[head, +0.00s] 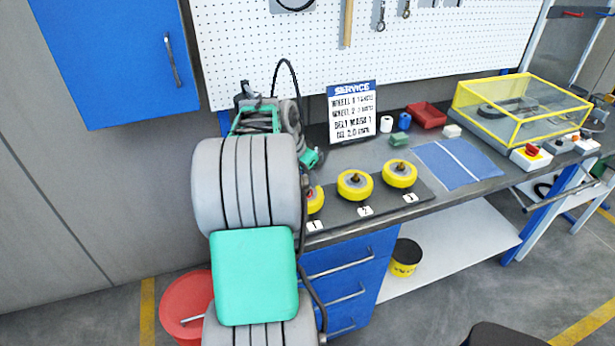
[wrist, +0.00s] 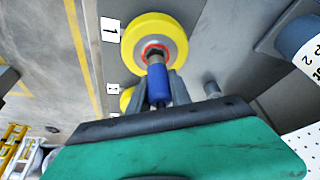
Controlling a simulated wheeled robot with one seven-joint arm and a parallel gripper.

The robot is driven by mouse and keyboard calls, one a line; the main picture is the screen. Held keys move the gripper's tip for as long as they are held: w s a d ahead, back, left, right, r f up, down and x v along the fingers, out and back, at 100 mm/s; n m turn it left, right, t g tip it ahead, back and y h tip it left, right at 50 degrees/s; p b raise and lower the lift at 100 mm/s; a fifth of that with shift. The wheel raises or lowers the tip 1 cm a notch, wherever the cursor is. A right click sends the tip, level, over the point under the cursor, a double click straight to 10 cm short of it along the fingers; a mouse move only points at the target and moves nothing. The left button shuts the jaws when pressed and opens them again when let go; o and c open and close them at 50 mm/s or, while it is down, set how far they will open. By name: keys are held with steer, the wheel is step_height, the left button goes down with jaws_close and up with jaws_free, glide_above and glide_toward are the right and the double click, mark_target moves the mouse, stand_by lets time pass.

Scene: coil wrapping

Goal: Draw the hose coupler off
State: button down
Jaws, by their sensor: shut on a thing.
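The hose coupler (wrist: 158,86) is blue with a grey metal end and sits between the fingers of my gripper (wrist: 159,79), which is shut on it. Its grey end meets the hub of the yellow wheel (wrist: 166,38) in the wrist view. A red ring shows around that hub. I cannot tell whether the coupler is seated or slightly apart. In the head view this wheel (head: 317,202) stands by label 1, partly hidden by my arm. The coupler is hidden there.
Wheels 2 (head: 354,186) and 3 (head: 399,174) stand to the right on the dark strip. A service sign (head: 353,112) stands behind. A blue mat (head: 458,166) and yellow-framed clear box (head: 520,110) lie farther right.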

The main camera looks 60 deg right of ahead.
steer(key=shift+r+p, duration=1.1)
steer(key=shift+r, duration=0.9)
